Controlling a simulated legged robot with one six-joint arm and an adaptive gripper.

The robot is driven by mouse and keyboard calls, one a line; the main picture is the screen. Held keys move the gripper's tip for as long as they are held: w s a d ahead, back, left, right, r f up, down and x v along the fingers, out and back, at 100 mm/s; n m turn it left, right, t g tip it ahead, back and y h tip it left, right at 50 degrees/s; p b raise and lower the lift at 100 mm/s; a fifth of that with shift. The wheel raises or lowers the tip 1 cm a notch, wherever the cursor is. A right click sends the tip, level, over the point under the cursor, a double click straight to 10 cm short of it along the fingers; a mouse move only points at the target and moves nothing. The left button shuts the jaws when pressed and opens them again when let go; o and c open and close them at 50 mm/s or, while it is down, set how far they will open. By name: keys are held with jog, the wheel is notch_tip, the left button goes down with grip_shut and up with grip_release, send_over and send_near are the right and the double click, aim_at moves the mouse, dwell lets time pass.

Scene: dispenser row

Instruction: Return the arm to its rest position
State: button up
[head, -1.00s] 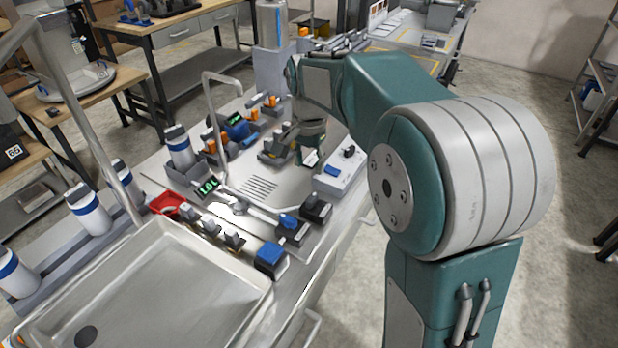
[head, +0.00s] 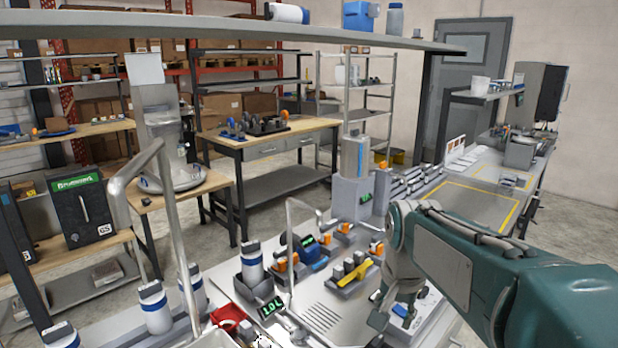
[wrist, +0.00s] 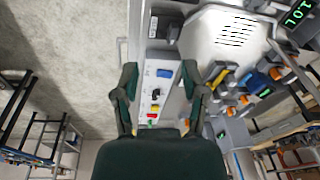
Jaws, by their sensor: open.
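My teal and grey arm (head: 540,290) reaches in from the right edge of the head view, with its wrist bent downward over the bench. My gripper (head: 390,312) hangs from it near the bench's right side, partly cut by overlap with the arm. In the wrist view my gripper (wrist: 160,82) has its two dark fingers spread wide with nothing between them. Beyond the fingers is a white control box (wrist: 151,88) with a blue patch, a black knob and coloured buttons. I cannot tell the exact gap between fingers and box.
The metal bench (head: 322,318) holds a yellow-handled item (head: 358,272), a dark bin with a canister (head: 252,265), a red tray (head: 228,316) and a thin metal hoop (head: 290,245). A shelf (head: 230,28) spans overhead. Open floor (wrist: 45,90) lies left in the wrist view.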

jog(key=s+f+n+t, duration=0.1)
jog(key=s+n+t, duration=0.3)
jog(key=s, duration=1.3)
jog(key=shift+d+f+n, duration=0.2)
jog(key=shift+f+n, duration=0.1)
jog(key=shift+n, duration=0.9)
